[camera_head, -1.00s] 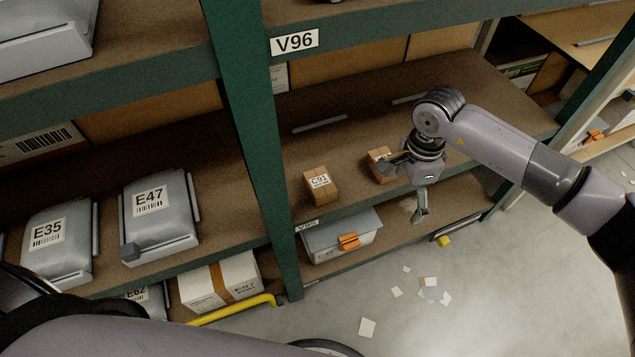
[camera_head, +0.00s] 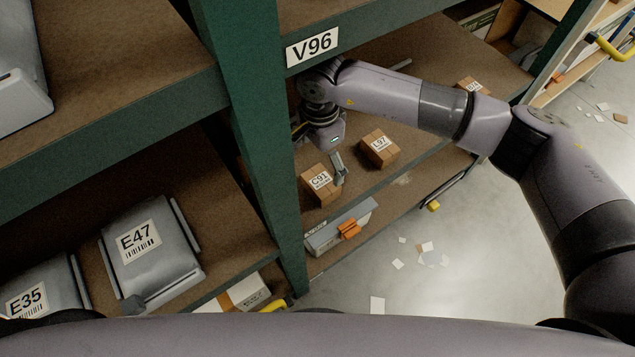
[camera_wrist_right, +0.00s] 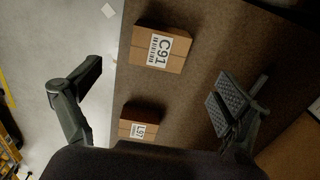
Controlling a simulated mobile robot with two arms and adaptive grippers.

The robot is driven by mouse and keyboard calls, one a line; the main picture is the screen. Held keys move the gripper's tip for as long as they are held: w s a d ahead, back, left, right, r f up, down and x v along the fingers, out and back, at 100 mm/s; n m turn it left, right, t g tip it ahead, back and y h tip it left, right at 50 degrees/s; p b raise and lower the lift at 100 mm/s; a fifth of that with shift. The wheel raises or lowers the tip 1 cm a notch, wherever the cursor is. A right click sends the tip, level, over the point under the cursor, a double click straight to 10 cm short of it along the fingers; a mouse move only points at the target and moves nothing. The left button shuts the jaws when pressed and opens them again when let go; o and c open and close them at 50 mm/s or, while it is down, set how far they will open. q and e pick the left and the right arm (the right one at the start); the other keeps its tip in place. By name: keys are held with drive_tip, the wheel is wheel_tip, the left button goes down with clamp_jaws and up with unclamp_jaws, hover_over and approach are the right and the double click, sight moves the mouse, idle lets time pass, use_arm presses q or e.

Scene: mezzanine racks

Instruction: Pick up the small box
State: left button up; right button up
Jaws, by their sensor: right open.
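Several small brown cardboard boxes sit on the brown shelf under the V96 label. The box marked C91 (camera_head: 314,193) is nearest the green post, and it shows at upper middle in the right wrist view (camera_wrist_right: 146,52). The box marked L97 (camera_head: 380,151) stands to its right, and it also shows lower in the wrist view (camera_wrist_right: 126,130). My right gripper (camera_head: 319,153) is open and empty, just above and behind the C91 box. In the wrist view its fingers (camera_wrist_right: 158,88) are wide apart, with C91 ahead between them. My left gripper is not seen.
A green rack post (camera_head: 262,150) stands close left of the right gripper, and the V96 beam (camera_head: 375,32) is above it. Grey E47 (camera_head: 165,270) and E35 (camera_head: 45,292) containers are at left. Another box (camera_head: 470,85) lies farther right.

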sight(321, 181)
wheel_tip(321, 181, down, 5)
drive_tip(key=shift+r+b, duration=0.15)
drive_tip(key=shift+b, duration=0.6)
drive_tip(key=shift+f, duration=0.45)
wheel_tip(321, 181, down, 4)
drive_tip(key=shift+w+d+f+b, duration=0.1)
drive_tip(key=shift+d+f+b, duration=0.1)
drive_tip(key=shift+b, duration=0.75)
drive_tip(key=shift+c, duration=0.4)
drive_tip(key=shift+r, duration=0.1)
drive_tip(key=c, duration=1.2)
